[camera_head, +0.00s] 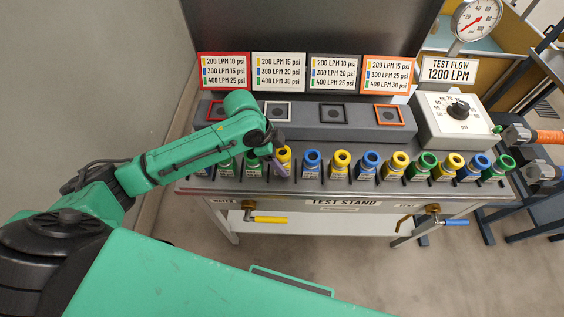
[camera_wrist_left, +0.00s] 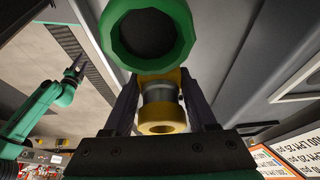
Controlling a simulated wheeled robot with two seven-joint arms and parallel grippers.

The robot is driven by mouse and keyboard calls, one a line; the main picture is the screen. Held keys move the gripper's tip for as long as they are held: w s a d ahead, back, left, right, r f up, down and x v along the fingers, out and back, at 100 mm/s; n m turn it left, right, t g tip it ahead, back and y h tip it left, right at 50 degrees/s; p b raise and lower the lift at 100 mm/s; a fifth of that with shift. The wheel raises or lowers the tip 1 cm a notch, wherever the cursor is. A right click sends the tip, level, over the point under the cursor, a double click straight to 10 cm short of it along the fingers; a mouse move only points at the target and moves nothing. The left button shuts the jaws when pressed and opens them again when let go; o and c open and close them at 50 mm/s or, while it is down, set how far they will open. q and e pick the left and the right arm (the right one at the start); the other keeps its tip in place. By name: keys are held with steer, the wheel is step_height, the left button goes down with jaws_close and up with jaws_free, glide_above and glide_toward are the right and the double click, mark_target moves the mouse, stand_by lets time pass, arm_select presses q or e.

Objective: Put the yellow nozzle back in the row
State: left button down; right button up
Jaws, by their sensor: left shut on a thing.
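My left gripper (camera_head: 280,166) is at the left part of the row of nozzles along the front of the test stand (camera_head: 345,203). It is shut on a yellow nozzle (camera_head: 284,154), which stands upright in line with the others. In the left wrist view the yellow nozzle (camera_wrist_left: 162,122) shows between the two fingers, its round opening facing the camera. A large green ring (camera_wrist_left: 150,38) sits close beyond it and hides part of the view. Whether the nozzle's base touches the stand is hidden. My right gripper (camera_wrist_left: 75,66) shows small at the left wrist view's left side; its jaws are unclear.
Blue (camera_head: 312,160), yellow and green nozzles continue closely to the right; green ones (camera_head: 226,160) stand to the left, partly behind my arm. Behind are framed sockets (camera_head: 333,112), label cards (camera_head: 279,70) and a dial box (camera_head: 457,113). Valve handles (camera_head: 270,220) stick out below.

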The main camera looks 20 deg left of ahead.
arm_select(q)
steer(key=shift+f, duration=0.6)
steer(key=shift+f, duration=0.1)
steer(key=shift+c, duration=1)
jaws_free()
steer(key=v, duration=1.2)
steer(key=shift+s, duration=0.1)
